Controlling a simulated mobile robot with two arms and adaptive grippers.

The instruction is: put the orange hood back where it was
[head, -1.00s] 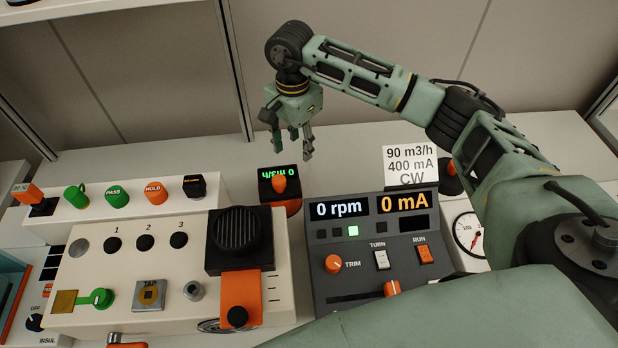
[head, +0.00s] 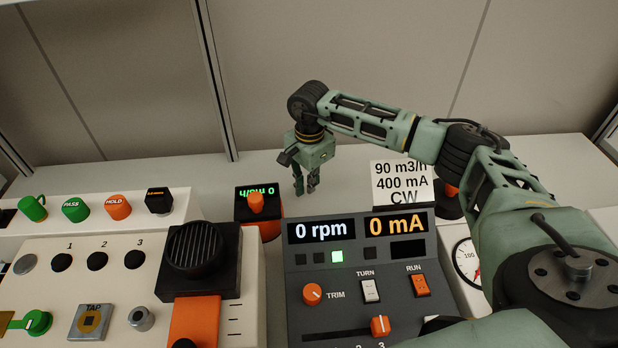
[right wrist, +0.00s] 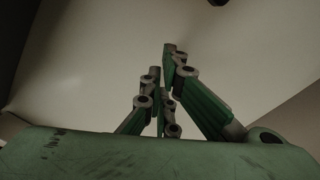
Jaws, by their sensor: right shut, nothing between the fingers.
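Which part is the orange hood is not clear. An orange HOLD cap (head: 118,206) sits on the white ledge between the green PASS cap (head: 75,209) and a black cap (head: 159,201). A flat orange piece (head: 196,318) lies below the black round-grilled box (head: 197,252) on the white panel. My right gripper (head: 306,192) is shut and empty, pointing down over the back counter, right of the small green-lit meter (head: 257,205) with its orange knob. Its fingers, close together, also show in the right wrist view (right wrist: 168,85). My left gripper is out of view.
A dark console (head: 335,275) reads 0 rpm and 0 mA. A white card (head: 401,187) stands behind it, with a round gauge (head: 466,260) to its right. My right arm spans the right side. The counter (head: 235,170) behind is mostly clear.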

